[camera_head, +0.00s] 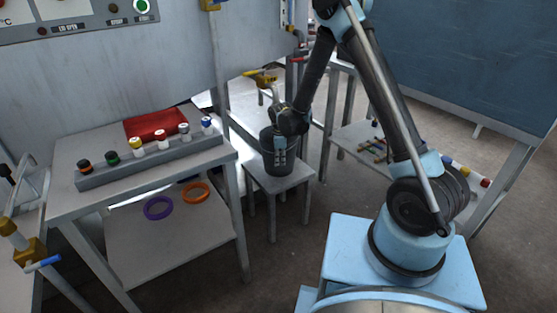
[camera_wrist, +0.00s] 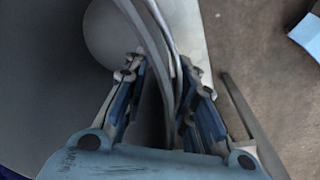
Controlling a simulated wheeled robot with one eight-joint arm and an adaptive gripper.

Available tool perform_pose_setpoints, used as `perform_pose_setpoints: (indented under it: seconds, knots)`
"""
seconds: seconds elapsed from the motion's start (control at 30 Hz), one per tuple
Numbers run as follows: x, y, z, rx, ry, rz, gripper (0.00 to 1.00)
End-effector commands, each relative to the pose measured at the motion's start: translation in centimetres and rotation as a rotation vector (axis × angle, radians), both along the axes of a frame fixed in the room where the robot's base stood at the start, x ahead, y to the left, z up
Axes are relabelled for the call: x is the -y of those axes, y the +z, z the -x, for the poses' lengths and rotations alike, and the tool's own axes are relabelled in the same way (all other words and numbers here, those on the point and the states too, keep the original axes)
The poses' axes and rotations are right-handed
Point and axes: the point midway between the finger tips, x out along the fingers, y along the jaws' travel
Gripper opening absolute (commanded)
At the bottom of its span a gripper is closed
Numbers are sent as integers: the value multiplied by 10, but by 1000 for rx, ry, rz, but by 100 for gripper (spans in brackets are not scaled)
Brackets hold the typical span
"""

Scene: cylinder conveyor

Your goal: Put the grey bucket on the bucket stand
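The dark grey bucket (camera_head: 279,158) is upright over the top of a small grey four-legged stand (camera_head: 298,180), and its base appears to rest there. My gripper (camera_head: 283,122) is at the bucket's upper rim, reaching down from the right. In the wrist view, the fingers of my gripper (camera_wrist: 163,85) are drawn inward on either side of the curved rim of the bucket (camera_wrist: 155,30) and appear shut on it. The exact finger contact and the bucket's underside are hidden.
A grey table (camera_head: 225,160) on the left carries a rack of colored-topped cylinders (camera_head: 150,163) and a red tray (camera_head: 156,123). Purple (camera_head: 158,207) and orange (camera_head: 195,192) rings lie on its lower shelf. A yellow tap (camera_head: 262,76) is behind the bucket. Floor is clear right of the stand.

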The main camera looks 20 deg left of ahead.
Motion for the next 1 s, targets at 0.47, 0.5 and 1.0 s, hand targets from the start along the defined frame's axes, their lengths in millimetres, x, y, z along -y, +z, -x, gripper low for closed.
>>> perform_pose_setpoints:
  seconds: [0.47,0.5,1.0]
  knots:
    - [0,51,7,0,3,0,25]
    - [0,57,8,0,3,0,25]
    - [2,115,15,0,3,0,25]
